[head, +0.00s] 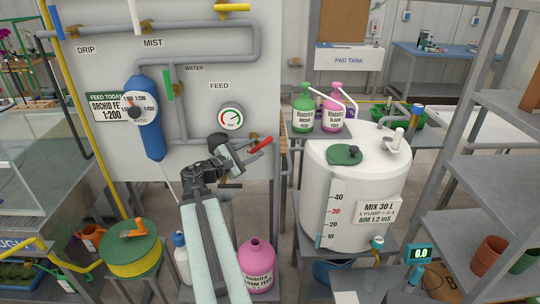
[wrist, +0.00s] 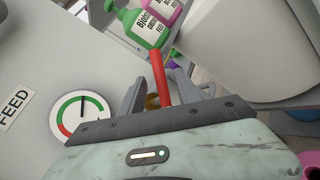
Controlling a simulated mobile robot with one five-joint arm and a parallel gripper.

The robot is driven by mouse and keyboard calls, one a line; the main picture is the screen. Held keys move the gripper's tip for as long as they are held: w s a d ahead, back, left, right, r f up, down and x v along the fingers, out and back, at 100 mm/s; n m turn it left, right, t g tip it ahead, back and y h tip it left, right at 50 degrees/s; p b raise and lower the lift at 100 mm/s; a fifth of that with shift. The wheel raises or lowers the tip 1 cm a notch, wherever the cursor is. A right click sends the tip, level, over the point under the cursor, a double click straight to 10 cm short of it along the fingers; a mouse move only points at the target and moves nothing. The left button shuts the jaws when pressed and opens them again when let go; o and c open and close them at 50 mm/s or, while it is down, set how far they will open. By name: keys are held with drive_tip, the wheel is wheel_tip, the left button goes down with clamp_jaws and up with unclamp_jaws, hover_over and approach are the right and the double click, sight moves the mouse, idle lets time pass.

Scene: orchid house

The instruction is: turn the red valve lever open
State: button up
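The red valve lever (head: 262,145) sticks out to the right and slightly up from the pipe at the panel's right edge, below the FEED gauge. My gripper (head: 243,150) is at the lever's left end in the head view and hides part of the valve. In the wrist view the red lever (wrist: 159,76) stands between the two grey fingers of my gripper (wrist: 167,88). The fingers are apart, with a gap on each side of the lever. A bit of the brass valve body (wrist: 152,101) shows between them; the lever's base is hidden.
The FEED gauge (head: 231,118) is just above my gripper on the panel. Green (head: 303,108) and pink (head: 333,112) pump bottles stand on a shelf right of the lever. The white mix tank (head: 330,180) is further right. A pink jug (head: 257,262) stands below.

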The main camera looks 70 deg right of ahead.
sight(271, 140)
drive_tip(key=shift+s+d+r, duration=0.25)
drive_tip(key=shift+s, duration=0.15)
drive_tip(key=x, duration=0.7)
drive_tip(key=shift+s+d, duration=0.2)
drive_tip(key=shift+d, duration=0.1)
clamp_jaws()
drive_tip(key=shift+a, duration=0.1)
idle(0.7)
